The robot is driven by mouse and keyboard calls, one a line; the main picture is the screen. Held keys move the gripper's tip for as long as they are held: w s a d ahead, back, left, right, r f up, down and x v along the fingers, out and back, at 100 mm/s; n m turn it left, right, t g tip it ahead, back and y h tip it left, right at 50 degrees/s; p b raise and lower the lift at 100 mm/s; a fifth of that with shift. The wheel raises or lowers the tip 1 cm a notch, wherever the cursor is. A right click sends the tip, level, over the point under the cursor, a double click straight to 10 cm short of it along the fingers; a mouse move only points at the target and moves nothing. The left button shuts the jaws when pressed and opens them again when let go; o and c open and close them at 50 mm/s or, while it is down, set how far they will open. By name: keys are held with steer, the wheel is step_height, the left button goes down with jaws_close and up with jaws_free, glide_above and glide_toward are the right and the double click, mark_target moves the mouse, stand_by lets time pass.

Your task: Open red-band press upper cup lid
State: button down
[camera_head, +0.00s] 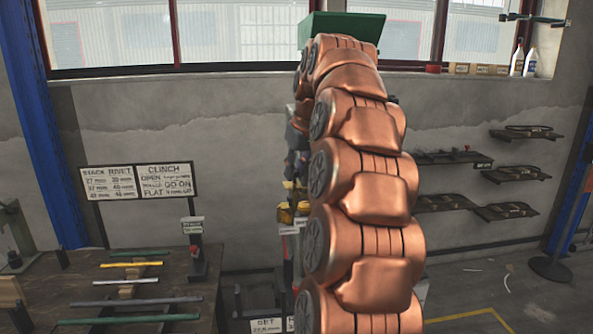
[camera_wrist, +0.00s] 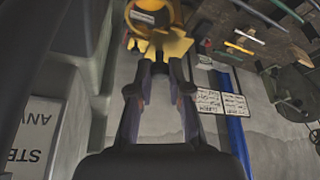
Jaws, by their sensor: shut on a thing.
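In the wrist view my gripper (camera_wrist: 160,58) reaches up the picture, its two dark fingers close together at the tips. The tips are shut on a yellow tab (camera_wrist: 172,44). Just past it is a round yellow cup (camera_wrist: 151,14) with a pale label, cut by the top edge. In the head view small yellow parts (camera_head: 286,213) show at the left edge of my copper arm. The arm hides most of the press there, and I cannot make out a red band. How far the lid is open cannot be told.
A workbench (camera_head: 150,278) with several coloured rods stands at the left. A green box (camera_head: 342,27) is behind the top of my arm. Wall shelves (camera_head: 440,158) are at the right, with open floor below.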

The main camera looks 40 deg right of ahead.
mark_target(300, 186)
steer(key=shift+w+n, duration=0.1)
steer(key=shift+n, duration=0.2)
stand_by(0.4)
steer(key=c, duration=1.1)
jaws_free()
steer(key=shift+v, duration=2.6)
steer(key=shift+s+a, duration=0.35)
steer(key=shift+s, duration=1.6)
steer(key=shift+s+a, duration=0.3)
steer(key=shift+s, duration=1.7)
steer(key=shift+s+a, duration=0.35)
steer(key=shift+s, duration=1.6)
steer(key=shift+f, duration=0.1)
